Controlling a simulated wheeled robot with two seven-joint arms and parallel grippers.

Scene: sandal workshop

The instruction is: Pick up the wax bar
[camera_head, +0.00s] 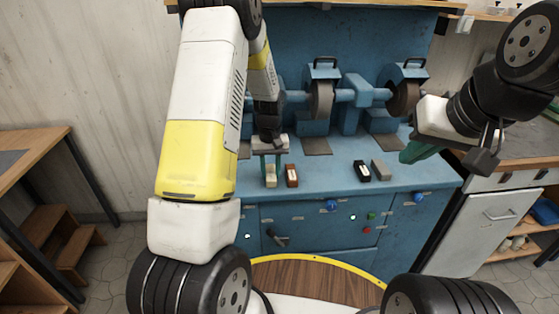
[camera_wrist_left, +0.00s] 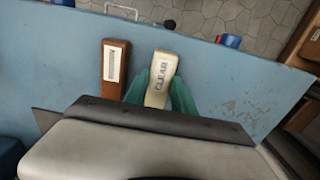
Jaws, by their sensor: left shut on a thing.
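A cream wax bar marked CLEAR (camera_wrist_left: 162,78) is between the teal fingers of my left gripper (camera_wrist_left: 160,92), which is shut on it. In the head view the same cream bar (camera_head: 271,178) shows below my left gripper (camera_head: 270,162), near the front of the blue bench top. I cannot tell if it touches the bench. A brown bar (camera_head: 292,176) with a pale label lies just right of it. A black bar (camera_head: 362,171) and a grey bar (camera_head: 380,169) lie further right. My right gripper (camera_head: 408,153) is raised at the right, away from the bars; its opening is hidden.
The blue bench (camera_head: 325,178) carries a grinder with wheels (camera_head: 320,97) behind the bars. Knobs and buttons (camera_head: 371,216) are on its front. A wooden table (camera_head: 28,150) stands left, a counter with a drawer cabinet (camera_head: 490,212) right. Bench top between brown and black bars is clear.

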